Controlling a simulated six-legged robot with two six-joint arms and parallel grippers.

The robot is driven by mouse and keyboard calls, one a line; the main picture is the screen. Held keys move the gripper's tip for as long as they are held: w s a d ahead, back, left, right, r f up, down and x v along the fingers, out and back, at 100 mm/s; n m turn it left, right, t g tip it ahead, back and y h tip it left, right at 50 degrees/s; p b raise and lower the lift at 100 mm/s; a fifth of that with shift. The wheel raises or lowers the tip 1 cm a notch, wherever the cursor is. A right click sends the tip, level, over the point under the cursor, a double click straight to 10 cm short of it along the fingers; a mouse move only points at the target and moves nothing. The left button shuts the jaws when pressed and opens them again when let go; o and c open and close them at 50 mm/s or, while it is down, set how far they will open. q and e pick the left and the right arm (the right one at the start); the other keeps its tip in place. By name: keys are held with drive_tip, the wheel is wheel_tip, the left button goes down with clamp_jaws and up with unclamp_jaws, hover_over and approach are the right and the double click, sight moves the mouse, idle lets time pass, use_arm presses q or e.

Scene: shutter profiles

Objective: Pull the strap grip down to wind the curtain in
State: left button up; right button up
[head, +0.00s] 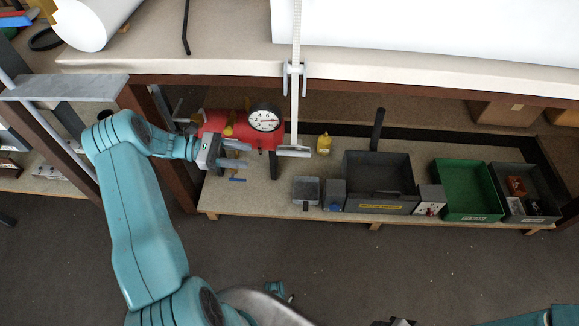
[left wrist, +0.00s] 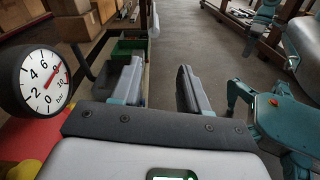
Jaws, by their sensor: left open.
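A pale strap (head: 296,90) hangs down in the head view, past a grey bracket at the bench edge, and ends in a grey strap grip (head: 293,151). A large white sheet (head: 430,32), perhaps the curtain, lies on the bench top to the right of the strap. My left gripper (head: 249,155) is open and empty, left of the strap grip, its fingers pointing towards it with a gap between. In the left wrist view its two fingers (left wrist: 160,88) stand apart with nothing between them. A pale piece beyond them cannot be told for certain. My right gripper is not recognisable.
A red tank (head: 222,123) with a round gauge (head: 265,119) stands on the lower shelf, close behind my left gripper. A dark bin (head: 379,200), a green bin (head: 466,213) and small boxes stand to the right. The bench edge overhangs the shelf.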

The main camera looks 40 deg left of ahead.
sight(292, 151)
use_arm(q)
drive_tip(key=shift+t, duration=0.4)
drive_tip(key=x, duration=0.4)
drive_tip(key=r+b+x, duration=0.1)
drive_tip(key=x, duration=0.4)
drive_tip(key=r+x, duration=0.1)
drive_tip(key=x, duration=0.4)
drive_tip(key=shift+w+a+b, duration=0.1)
drive_tip(key=shift+w+b, duration=0.2)
drive_tip(key=shift+b, duration=0.05)
use_arm(e)
wheel_tip(292, 151, down, 3)
drive_tip(key=shift+w+d+r, duration=0.1)
drive_tip(key=shift+d+r, duration=0.05)
drive_tip(key=shift+r, duration=0.05)
use_arm(q)
drive_tip(key=shift+f, duration=0.1)
drive_tip(key=shift+c, duration=0.2)
